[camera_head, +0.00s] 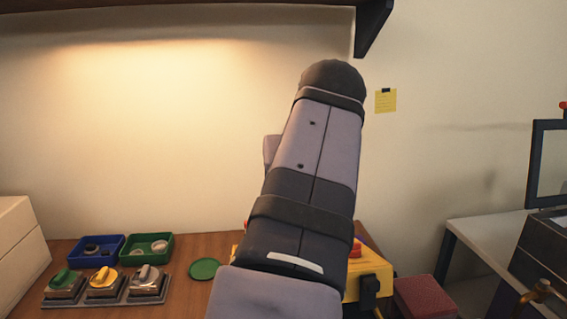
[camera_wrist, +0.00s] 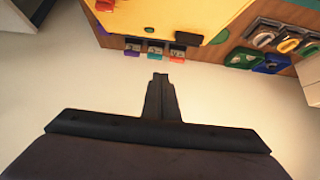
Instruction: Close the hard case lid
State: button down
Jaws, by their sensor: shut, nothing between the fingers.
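A yellow case (camera_head: 372,272), which I take to be the hard case, stands on the brown table behind my arm. My arm covers most of it, with a dark fitting showing at its right front. A large yellow surface (camera_wrist: 180,15), likely the same case, fills the top of the wrist view. I cannot tell the lid's angle. My gripper (camera_wrist: 160,78) is shut and empty, its fingertips apart from the yellow surface in the picture. In the head view my arm hides the gripper.
A blue tray (camera_head: 96,250) and a green tray (camera_head: 146,248) hold small parts at the left. A grey rack (camera_head: 106,301) with three coloured-top pieces is before them. A green disc (camera_head: 205,269) lies on the table. A dark red box (camera_head: 427,298) stands right of the case.

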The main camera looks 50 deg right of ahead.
jog(key=shift+t+h, duration=0.6)
jog(key=s+a+f+b, duration=0.2)
jog(key=b, duration=0.5)
jog(key=s+a+f+b, duration=0.2)
jog(key=s+b, duration=0.1)
jog(key=b, duration=0.4)
jog(key=shift+a+f, duration=0.2)
jog(key=shift+a, duration=0.15)
jog(key=s+a+f+b, duration=0.4)
jog(key=f+b, duration=0.2)
jog(key=b, duration=0.3)
jog(key=shift+s+a+f+b, duration=0.25)
jog(key=shift+a+f+b, duration=0.15)
jog(key=shift+r, duration=0.1)
notch_tip(320, 180, up, 10)
jog(key=p, duration=0.8)
